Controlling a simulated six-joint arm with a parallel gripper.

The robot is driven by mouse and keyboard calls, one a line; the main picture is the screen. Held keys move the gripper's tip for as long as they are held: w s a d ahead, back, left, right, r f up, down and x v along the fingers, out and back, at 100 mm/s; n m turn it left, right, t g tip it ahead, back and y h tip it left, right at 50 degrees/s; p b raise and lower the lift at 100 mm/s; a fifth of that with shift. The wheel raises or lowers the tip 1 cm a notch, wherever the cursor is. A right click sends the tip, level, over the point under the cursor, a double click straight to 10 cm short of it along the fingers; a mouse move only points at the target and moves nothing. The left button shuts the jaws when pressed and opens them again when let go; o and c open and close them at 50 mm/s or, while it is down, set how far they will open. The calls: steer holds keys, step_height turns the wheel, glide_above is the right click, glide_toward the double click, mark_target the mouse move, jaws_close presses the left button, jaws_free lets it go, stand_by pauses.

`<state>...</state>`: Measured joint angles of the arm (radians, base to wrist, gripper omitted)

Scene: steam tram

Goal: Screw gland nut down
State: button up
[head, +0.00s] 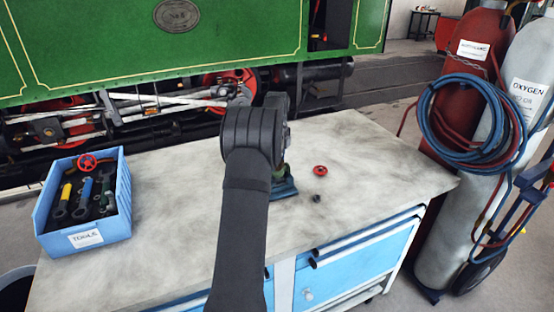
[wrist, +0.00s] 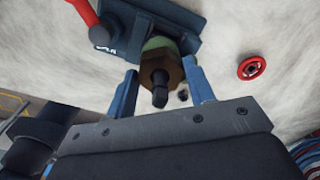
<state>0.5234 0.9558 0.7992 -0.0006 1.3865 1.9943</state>
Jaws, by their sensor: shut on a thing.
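The brass-brown hexagonal gland nut (wrist: 162,70) shows in the wrist view, around a dark spindle (wrist: 159,97) that points toward the camera. My gripper (wrist: 160,76) has its two blue fingers on either side of the nut and is shut on it. The green valve body (wrist: 157,44) lies behind the nut, against a dark blue-grey vice (wrist: 183,28). In the head view my arm hides the nut and my fingertips; part of the vice base (head: 286,189) shows beside it.
A red handwheel (head: 320,170) and a small dark nut (head: 316,198) lie loose on the workbench (head: 370,165). A blue tool bin (head: 85,240) stands at the left end. A red vice handle (wrist: 84,12) sticks out near the valve. Gas cylinders (head: 452,230) stand beyond the right edge.

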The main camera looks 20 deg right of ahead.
steer(key=shift+m, duration=0.6)
steer(key=o, duration=1.3)
steer(key=shift+r, duration=2.5)
steer(key=shift+f, duration=0.1)
step_height(320, 180, down, 5)
